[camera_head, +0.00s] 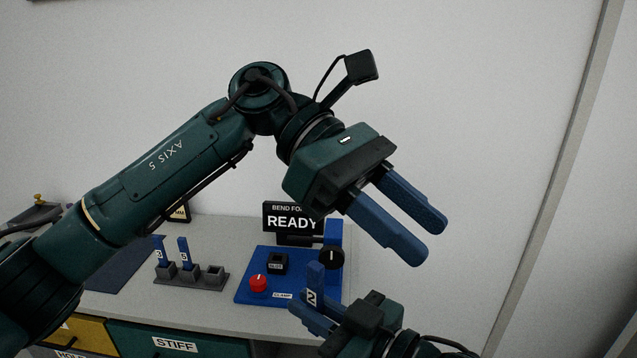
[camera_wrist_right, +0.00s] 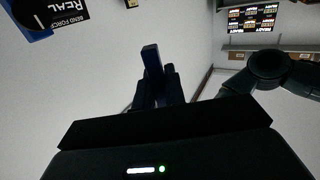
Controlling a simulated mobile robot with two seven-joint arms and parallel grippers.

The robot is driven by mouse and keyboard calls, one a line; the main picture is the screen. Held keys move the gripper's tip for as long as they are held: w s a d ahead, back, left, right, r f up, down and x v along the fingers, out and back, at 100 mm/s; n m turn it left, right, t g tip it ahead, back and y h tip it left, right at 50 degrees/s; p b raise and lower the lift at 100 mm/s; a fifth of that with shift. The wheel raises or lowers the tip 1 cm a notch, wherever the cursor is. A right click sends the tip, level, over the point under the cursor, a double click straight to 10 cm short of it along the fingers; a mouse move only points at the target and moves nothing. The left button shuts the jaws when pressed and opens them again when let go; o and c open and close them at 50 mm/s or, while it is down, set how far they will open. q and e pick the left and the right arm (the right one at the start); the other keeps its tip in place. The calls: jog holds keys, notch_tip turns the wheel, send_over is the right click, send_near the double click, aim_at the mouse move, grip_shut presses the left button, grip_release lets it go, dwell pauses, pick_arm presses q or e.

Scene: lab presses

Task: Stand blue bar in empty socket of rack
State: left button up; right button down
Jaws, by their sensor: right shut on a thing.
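A blue bar marked 2 (camera_head: 316,275) stands roughly upright in my right gripper (camera_head: 318,312) at the bottom of the head view. The gripper is shut on it, in front of the blue press base. In the right wrist view the dark bar (camera_wrist_right: 151,57) shows between the fingers. The grey rack (camera_head: 202,281) stands left of the press; two numbered blue bars (camera_head: 160,250) (camera_head: 184,252) stand in its left and middle sockets. Its right socket (camera_head: 213,271) is empty. My left gripper (camera_head: 430,238) is open and empty, raised high at the right.
The blue press (camera_head: 245,292) has a red button (camera_head: 258,283), a black socket block (camera_head: 278,263) and a READY sign (camera_head: 292,219) behind it. A dark blue mat (camera_head: 125,270) lies left of the rack. Drawers (camera_head: 170,343) are below the tabletop. My left arm crosses above the table.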

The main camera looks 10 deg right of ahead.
aim_at(318, 265)
pick_arm(q)
jog(key=w+a+t+y, duration=0.2)
jog(key=t+y, duration=0.1)
jog(key=w+a+t+y, duration=0.2)
jog(key=t, duration=0.1)
jog(key=w+a+t+y, duration=0.2)
jog(key=a+t+y, duration=0.1)
jog(key=shift+w+r+m+y, duration=0.2)
jog(key=shift+w+m+y, duration=0.1)
jog(key=shift+m, duration=0.1)
notch_tip(318, 265, down, 12)
jog(key=shift+r, duration=0.2)
jog(key=shift+c, duration=0.6)
jog(key=shift+d, duration=0.1)
grip_shut()
pick_arm(e)
jog(key=c, duration=1.4)
grip_release()
